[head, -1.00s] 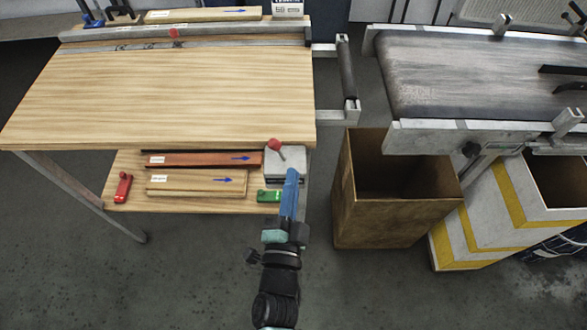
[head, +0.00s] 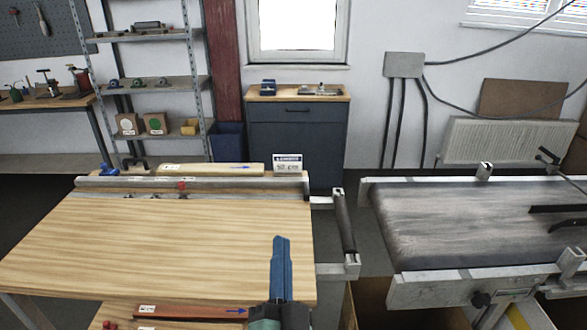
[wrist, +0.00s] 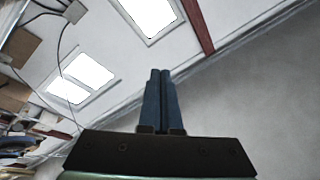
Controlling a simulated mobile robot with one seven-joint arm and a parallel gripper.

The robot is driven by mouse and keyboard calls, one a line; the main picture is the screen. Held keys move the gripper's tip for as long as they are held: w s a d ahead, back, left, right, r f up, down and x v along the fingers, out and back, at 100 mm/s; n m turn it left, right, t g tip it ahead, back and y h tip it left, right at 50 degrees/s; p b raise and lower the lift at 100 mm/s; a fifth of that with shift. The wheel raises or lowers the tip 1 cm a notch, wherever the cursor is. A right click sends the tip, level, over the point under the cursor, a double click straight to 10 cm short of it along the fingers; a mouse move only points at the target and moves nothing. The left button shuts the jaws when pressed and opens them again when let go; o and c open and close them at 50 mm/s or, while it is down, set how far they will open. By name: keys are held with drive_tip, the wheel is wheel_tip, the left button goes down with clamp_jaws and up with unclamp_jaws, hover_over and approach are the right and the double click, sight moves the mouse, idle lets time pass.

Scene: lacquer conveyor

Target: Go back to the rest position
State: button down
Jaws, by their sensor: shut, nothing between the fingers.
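My gripper (head: 281,240) has blue fingers and points upward in front of the right part of the wooden table (head: 150,240) in the head view. Its base hides part of the table's front edge. In the wrist view my gripper (wrist: 160,72) shows its two blue fingers side by side and touching, with nothing between them.
A grey conveyor belt (head: 450,225) stands to the right, with a gap and a roller (head: 344,222) between it and the table. A reddish board (head: 190,311) lies on the lower shelf. A blue cabinet (head: 297,140) and shelving (head: 155,84) stand behind.

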wheel_tip(320, 180, up, 15)
drive_tip(key=n+t+y, duration=0.2)
drive_tip(key=n, duration=0.2)
drive_tip(key=s+r+n+t, duration=0.1)
drive_tip(key=s+r, duration=0.3)
drive_tip(key=r, duration=0.4)
drive_tip(key=s+d+r+n+t+h, duration=0.1)
drive_tip(key=s+r, duration=0.3)
drive_tip(key=r, duration=0.4)
drive_tip(key=s+r+n+t+h, duration=0.1)
drive_tip(key=s+r, duration=0.3)
drive_tip(key=r, duration=0.4)
drive_tip(key=shift+s+d+n+t, duration=0.3)
drive_tip(key=shift+d+n+t, duration=0.1)
